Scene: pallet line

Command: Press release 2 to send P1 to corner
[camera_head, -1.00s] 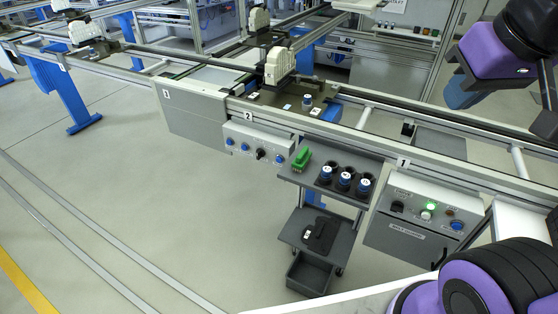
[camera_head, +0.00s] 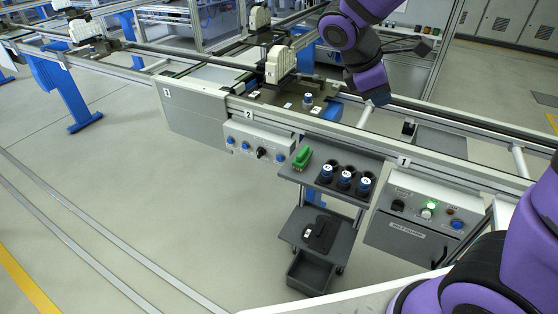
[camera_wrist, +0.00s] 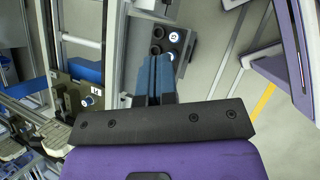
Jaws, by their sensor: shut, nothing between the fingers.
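The control box (camera_head: 258,147) under the "2" label (camera_head: 248,115) hangs on the front rail and carries several blue buttons and a dark knob (camera_head: 261,154). I cannot read which button is release 2. A dark pallet (camera_head: 268,98) with a small blue-and-white cylinder (camera_head: 308,100) sits on the line above it; its own label is too small to read. The pallet's cylinder also shows in the wrist view (camera_wrist: 87,101). My gripper (camera_head: 380,97) is above the line, right of the pallet and well apart from the box. In the wrist view its blue fingers (camera_wrist: 155,75) are shut and empty.
A grey shelf cart (camera_head: 318,245) stands before the rail with a green part (camera_head: 302,158) and several cylinders in dark holders (camera_head: 344,180). A second control box (camera_head: 420,218) with a lit green lamp hangs to its right. White housings (camera_head: 280,65) rise over the line. Floor at left is clear.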

